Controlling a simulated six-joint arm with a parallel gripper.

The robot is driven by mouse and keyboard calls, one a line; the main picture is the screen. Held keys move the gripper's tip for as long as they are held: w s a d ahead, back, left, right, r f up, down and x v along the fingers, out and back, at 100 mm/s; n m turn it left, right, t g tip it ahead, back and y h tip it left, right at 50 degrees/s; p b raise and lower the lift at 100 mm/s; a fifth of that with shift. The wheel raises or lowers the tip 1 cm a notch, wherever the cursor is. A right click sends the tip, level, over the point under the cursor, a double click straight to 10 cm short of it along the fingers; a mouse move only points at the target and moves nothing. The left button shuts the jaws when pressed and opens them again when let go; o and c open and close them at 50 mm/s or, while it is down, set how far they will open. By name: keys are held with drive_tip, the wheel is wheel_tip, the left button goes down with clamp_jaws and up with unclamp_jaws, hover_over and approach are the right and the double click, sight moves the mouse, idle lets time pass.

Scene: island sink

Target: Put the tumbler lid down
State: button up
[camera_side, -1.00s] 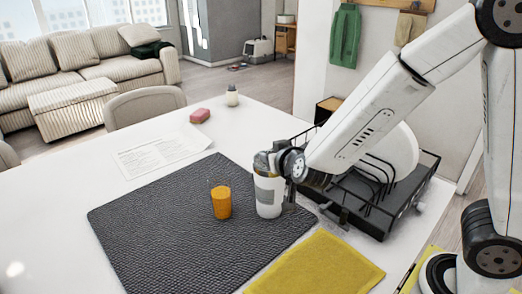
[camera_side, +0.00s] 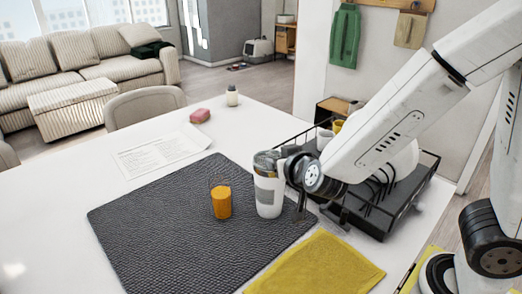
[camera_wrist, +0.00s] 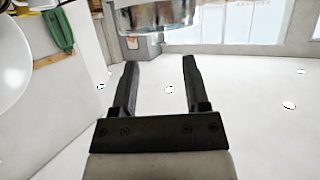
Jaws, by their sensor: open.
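The white tumbler (camera_side: 268,196) stands upright on the dark mat, with a greyish, clear-looking top (camera_side: 265,163) that appears to be the lid. My gripper (camera_side: 286,168) is just right of the tumbler's upper part in the side view, its fingers mostly hidden by the wrist. In the wrist view my gripper (camera_wrist: 160,65) is open, with nothing between the two dark fingers. A clear rounded piece (camera_wrist: 155,14), apparently the lid or tumbler top, shows beyond the fingertips at the upper edge. I cannot tell how the lid is seated.
A glass of orange liquid (camera_side: 221,202) stands left of the tumbler on the dark mat (camera_side: 150,225). A black dish rack (camera_side: 405,205) is close behind and right, under my arm. A yellow cloth (camera_side: 318,265) lies in front. The mat's left part is clear.

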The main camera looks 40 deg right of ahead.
drive_tip(key=shift+v, duration=1.6)
drive_tip(key=shift+f, duration=0.1)
drive_tip(key=s+d+f+n+g+y, duration=0.4)
drive_tip(key=s+f+g, duration=0.4)
drive_tip(key=f+g, duration=0.2)
drive_tip(key=shift+s+d+n+y, duration=0.3)
drive_tip(key=shift+d+y, duration=0.4)
drive_tip(key=shift+d, duration=0.15)
drive_tip(key=o, duration=0.6)
drive_tip(key=shift+f, duration=0.15)
drive_tip(key=shift+c, duration=0.2)
drive_tip(key=shift+w, duration=0.1)
